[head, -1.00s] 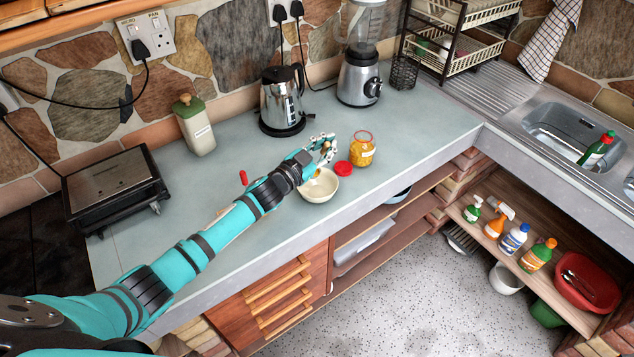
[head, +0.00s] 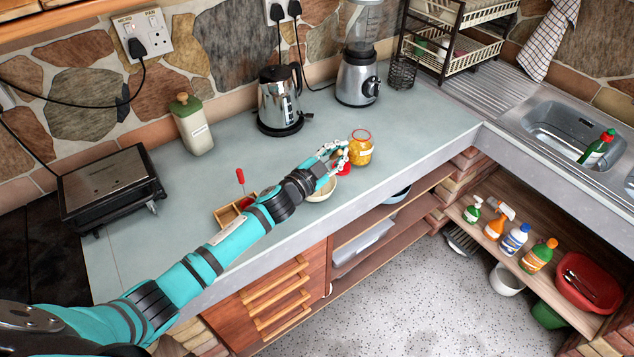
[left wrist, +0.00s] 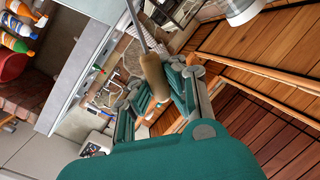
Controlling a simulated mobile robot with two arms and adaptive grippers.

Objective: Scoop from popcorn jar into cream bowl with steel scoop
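The popcorn jar (head: 360,153), clear with yellow contents and a red rim, stands upright on the counter. The cream bowl (head: 321,190) sits to its left, partly hidden by my left gripper (head: 332,157). The gripper is above and behind the bowl, close to the jar's left side; whether it touches the jar cannot be told. In the left wrist view, the steel scoop's wooden handle (left wrist: 154,76) lies between the fingers of my left gripper (left wrist: 158,98), which appears shut on it. The scoop's metal shaft runs out of the top edge; its head is not seen. My right gripper is out of view.
A red lid (head: 344,168) lies between bowl and jar, partly covered. A wooden box (head: 229,214) and a red-handled item (head: 240,177) are beside my arm. The kettle (head: 281,100) and blender (head: 358,75) stand behind. Counter right of the jar is clear.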

